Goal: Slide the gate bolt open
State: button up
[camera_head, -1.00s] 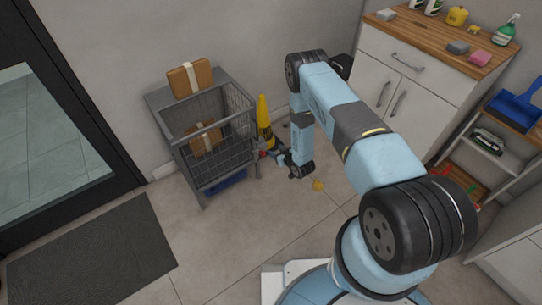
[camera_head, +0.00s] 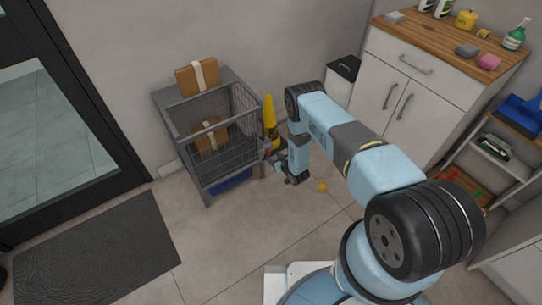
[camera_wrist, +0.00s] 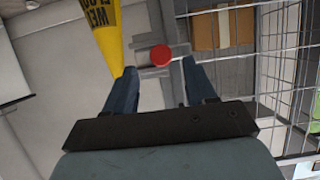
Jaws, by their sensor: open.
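The gate bolt shows as a round red knob (camera_wrist: 161,55) on a grey bar at the side of the wire cage in the wrist view. My gripper (camera_wrist: 160,67) is open, with one dark finger on each side below the knob in the picture. The knob appears in line with the gap between the fingertips; I cannot tell whether either finger touches it. In the head view my gripper (camera_head: 274,159) is beside the right front edge of the grey wire cage (camera_head: 205,177), low down, and the bolt is too small to make out clearly.
A yellow wet-floor cone (camera_head: 269,112) stands close behind my gripper, right of the cage. One parcel (camera_head: 198,75) lies on the cage's top and another (camera_head: 208,136) is inside. A white cabinet (camera_head: 400,95) stands to the right.

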aim_at(269, 154)
jog(key=shift+x, duration=2.2)
jog(key=shift+c, duration=0.3)
grip_shut()
